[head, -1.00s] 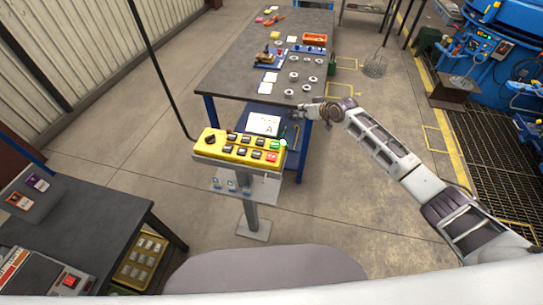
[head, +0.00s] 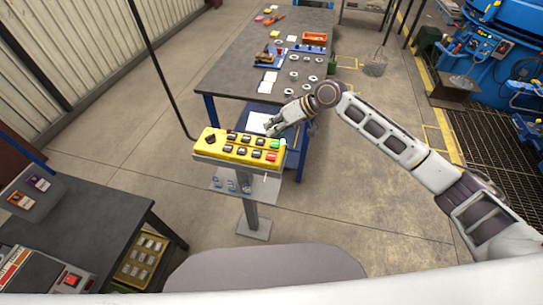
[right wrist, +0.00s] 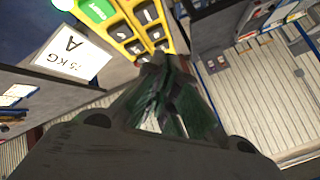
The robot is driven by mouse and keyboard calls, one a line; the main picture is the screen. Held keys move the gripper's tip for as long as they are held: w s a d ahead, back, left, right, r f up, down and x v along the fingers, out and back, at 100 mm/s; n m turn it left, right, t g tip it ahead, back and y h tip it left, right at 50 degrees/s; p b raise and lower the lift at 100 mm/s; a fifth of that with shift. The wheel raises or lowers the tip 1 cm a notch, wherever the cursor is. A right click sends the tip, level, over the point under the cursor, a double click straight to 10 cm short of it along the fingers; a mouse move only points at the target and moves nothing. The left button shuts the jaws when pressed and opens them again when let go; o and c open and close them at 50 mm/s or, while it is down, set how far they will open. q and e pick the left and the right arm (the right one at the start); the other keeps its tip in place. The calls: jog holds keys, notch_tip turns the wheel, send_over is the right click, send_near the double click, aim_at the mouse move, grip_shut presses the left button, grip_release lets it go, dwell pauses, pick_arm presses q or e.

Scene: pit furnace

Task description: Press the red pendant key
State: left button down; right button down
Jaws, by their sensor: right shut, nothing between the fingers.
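The yellow pendant (head: 230,154) sits on top of a grey post, with two rows of dark keys. The red key (head: 271,157) is at its right end in the near row, and the green key (head: 275,143) is just behind it. My right gripper (head: 269,128) is shut and empty, close behind the pendant's right end. In the right wrist view, the closed fingertips (right wrist: 163,62) lie in front of the yellow pendant (right wrist: 178,38) and the green key (right wrist: 97,10) shows at the top. The red key is not visible there. My left gripper is out of view.
A white card marked A (right wrist: 73,52) lies near the gripper. A dark table (head: 90,225) is at the left. A black cable (head: 158,70) runs to the pendant.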

jog(key=shift+s, duration=0.1)
dwell(0.4)
jog(key=b, duration=0.4)
send_over(272, 154)
jog(key=shift+f, duration=3.2)
jog(key=shift+f+b, duration=0.35)
jog(key=shift+f, duration=0.8)
jog(key=shift+f, duration=0.95)
jog(key=shift+r, duration=0.2)
jog(key=shift+r+p, duration=0.75)
jog(key=shift+p, duration=0.15)
jog(key=shift+r, duration=0.15)
